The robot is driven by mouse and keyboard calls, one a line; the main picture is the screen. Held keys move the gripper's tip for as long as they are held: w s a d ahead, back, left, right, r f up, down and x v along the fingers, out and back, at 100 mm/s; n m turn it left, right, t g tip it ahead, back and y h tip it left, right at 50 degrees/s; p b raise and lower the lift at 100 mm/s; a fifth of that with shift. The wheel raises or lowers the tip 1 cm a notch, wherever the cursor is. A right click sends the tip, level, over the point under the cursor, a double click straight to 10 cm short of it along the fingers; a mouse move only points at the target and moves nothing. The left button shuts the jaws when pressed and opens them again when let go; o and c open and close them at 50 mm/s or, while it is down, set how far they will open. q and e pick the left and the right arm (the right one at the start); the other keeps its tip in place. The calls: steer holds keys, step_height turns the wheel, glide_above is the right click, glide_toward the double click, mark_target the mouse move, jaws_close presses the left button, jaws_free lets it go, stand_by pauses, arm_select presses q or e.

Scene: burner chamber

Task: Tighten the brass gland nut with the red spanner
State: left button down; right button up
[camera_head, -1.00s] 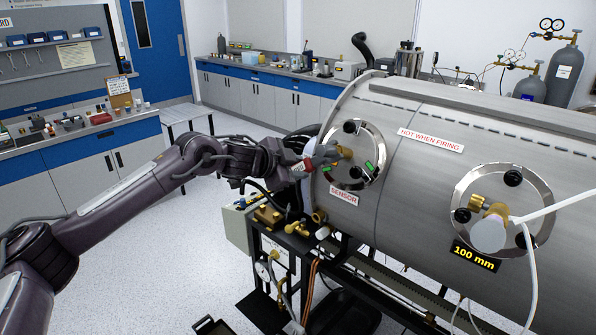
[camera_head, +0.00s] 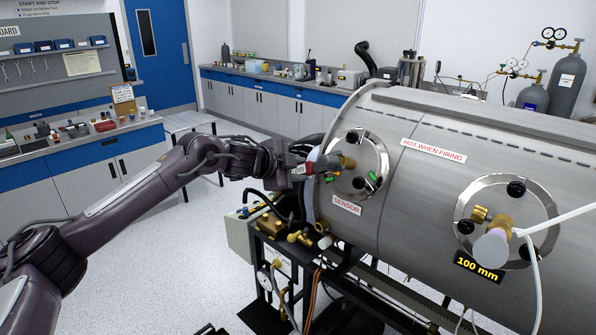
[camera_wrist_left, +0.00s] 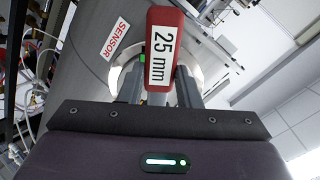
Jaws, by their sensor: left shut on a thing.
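The brass gland nut (camera_head: 347,162) sticks out of the round steel flange marked SENSOR on the chamber's left part. My left gripper (camera_head: 317,166) is at the flange, just left of the nut. In the head view only a little red of the spanner (camera_head: 308,168) shows by my wrist. The spanner's jaw is hidden, so I cannot tell whether it sits on the nut. My right gripper is not in view.
The steel chamber (camera_head: 410,185) fills the right side. A second flange (camera_head: 535,205) with a brass fitting and white cable is at right. Brass valves and a grey box (camera_head: 240,235) stand below my gripper. The floor (camera_head: 150,270) at left is clear.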

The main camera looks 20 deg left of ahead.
arm_select(q)
steer(key=shift+r, duration=0.15)
steer(key=shift+w+a+r+m+p, duration=0.15)
steer(key=shift+w+r+m+p, duration=0.15)
steer(key=shift+m, duration=0.25)
steer(key=shift+w+a+r+m+p, duration=0.1)
steer(key=shift+w+r+m, duration=0.1)
steer(key=shift+r+m, duration=0.3)
steer(key=shift+f, duration=0.1)
steer(key=shift+w+r+m+p, duration=0.45)
steer(key=shift+r+m, duration=0.4)
steer(key=shift+m, duration=0.5)
